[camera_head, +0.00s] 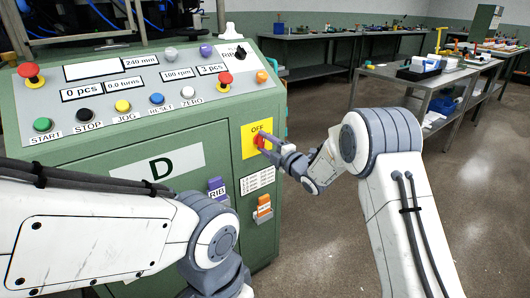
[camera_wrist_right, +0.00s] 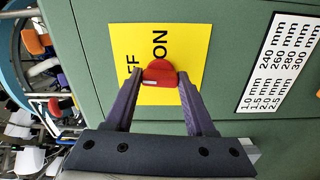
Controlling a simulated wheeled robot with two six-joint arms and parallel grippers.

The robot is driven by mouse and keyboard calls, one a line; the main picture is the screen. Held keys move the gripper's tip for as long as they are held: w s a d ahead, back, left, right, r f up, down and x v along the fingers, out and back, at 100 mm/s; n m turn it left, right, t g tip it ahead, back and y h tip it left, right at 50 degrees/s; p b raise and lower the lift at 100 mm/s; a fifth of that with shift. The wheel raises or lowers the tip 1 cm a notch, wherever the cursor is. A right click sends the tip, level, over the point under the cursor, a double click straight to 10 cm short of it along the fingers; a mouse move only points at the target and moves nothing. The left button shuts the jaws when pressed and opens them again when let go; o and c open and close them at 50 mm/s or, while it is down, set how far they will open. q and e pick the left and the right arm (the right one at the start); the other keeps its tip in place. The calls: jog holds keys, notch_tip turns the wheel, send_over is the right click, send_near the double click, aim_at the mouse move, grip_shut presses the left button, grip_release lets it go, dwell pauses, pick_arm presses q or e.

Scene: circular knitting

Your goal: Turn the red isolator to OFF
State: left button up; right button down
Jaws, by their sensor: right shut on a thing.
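The red isolator (camera_head: 260,141) is a red handle on a yellow plate (camera_head: 249,149) on the front of the green machine. The word OFF shows above it in the head view. In the right wrist view the red handle (camera_wrist_right: 159,73) sits by the word ON, with part of OFF to its left. My right gripper (camera_head: 267,144) is at the handle, its two fingers on either side of it and shut on it; it also shows in the right wrist view (camera_wrist_right: 160,82). My left arm crosses the lower left of the head view, but its gripper is out of sight.
The green machine (camera_head: 150,215) has a sloped panel with several coloured buttons. Purple (camera_head: 217,188) and orange (camera_head: 263,209) tags hang below the plate. A label of numbers (camera_head: 257,180) is beneath the isolator. Workbenches (camera_head: 425,82) stand behind; the floor at right is open.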

jog(key=shift+d+f+n+b, duration=0.1)
jog(key=shift+n+b, duration=0.4)
jog(key=shift+b, duration=0.05)
jog(key=shift+c, duration=1.2)
grip_release()
jog(key=v, duration=1)
jog(key=shift+s+p, duration=0.15)
jog(key=shift+p, duration=0.15)
